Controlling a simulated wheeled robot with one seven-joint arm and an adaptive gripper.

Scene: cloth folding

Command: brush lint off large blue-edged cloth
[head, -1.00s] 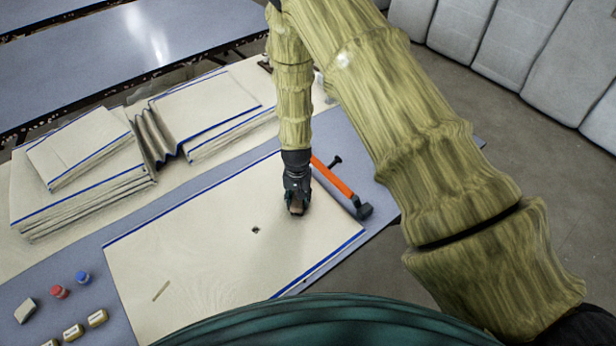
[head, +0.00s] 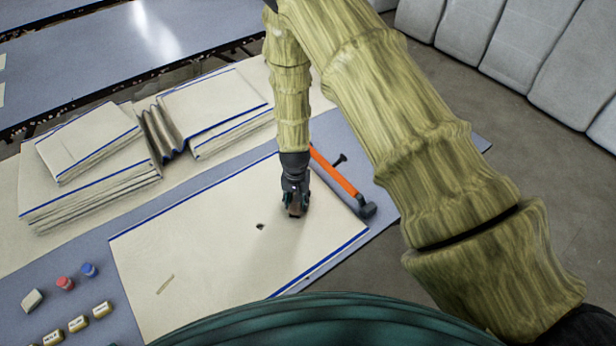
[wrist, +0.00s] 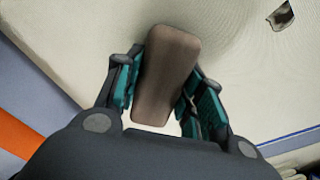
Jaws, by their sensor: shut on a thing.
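The large cream cloth with blue edges (head: 215,245) lies flat on the blue-grey table. A small dark lint patch (head: 260,226) lies near its middle; it also shows at the upper right of the wrist view (wrist: 281,15). A thin tan strip (head: 165,284) lies on the cloth at the lower left. My gripper (head: 295,208) is over the right part of the cloth, to the right of the dark patch. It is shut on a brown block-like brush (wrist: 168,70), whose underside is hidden. Whether the brush touches the cloth is unclear.
An orange-handled tool (head: 336,172) lies right of the cloth. Folded cloth stacks (head: 85,145) (head: 213,98) stand behind. Red (head: 65,283) and blue (head: 89,270) small items, a pale block (head: 33,300) and several labelled tan pieces (head: 78,324) sit at the lower left.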

